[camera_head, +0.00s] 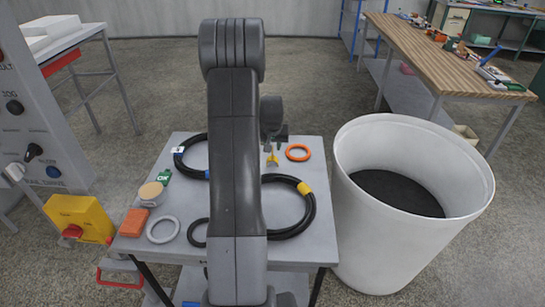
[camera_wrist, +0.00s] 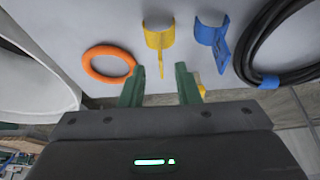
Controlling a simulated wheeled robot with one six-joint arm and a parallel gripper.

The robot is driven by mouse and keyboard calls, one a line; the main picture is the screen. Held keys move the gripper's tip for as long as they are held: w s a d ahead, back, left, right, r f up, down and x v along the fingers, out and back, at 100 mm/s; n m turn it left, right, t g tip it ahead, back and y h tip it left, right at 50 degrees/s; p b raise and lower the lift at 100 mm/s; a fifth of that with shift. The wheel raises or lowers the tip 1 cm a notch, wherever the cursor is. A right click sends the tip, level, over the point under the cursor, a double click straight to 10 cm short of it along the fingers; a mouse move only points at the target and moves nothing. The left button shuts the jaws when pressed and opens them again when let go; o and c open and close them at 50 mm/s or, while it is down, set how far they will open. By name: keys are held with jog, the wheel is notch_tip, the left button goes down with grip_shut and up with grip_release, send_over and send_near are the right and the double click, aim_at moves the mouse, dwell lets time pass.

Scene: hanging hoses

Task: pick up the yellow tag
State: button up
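A yellow tag-like piece (camera_wrist: 160,40), a curved band with a narrow tail, lies flat on the grey tabletop in the wrist view. In the head view a yellow piece (camera_head: 272,160) shows just below my gripper (camera_head: 275,141). In the wrist view my gripper (camera_wrist: 160,72) is open, its green fingers apart. The tail's end appears between the fingertips; I cannot tell the height gap. Nothing is held. A small yellow bit (camera_wrist: 201,89) is partly hidden behind the right finger. My arm hides the table's middle in the head view.
An orange ring (camera_wrist: 108,63) and a blue piece of similar shape (camera_wrist: 212,42) lie on either side. A black hose (camera_wrist: 262,50) with a blue band is at right. In the head view another black hose (camera_head: 311,207) has a yellow band; a white bin (camera_head: 370,235) stands right of the table.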

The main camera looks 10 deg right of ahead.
jog(key=shift+p+x, duration=0.6)
jog(key=shift+x, duration=1.6)
jog(key=shift+w, duration=0.1)
grip_shut()
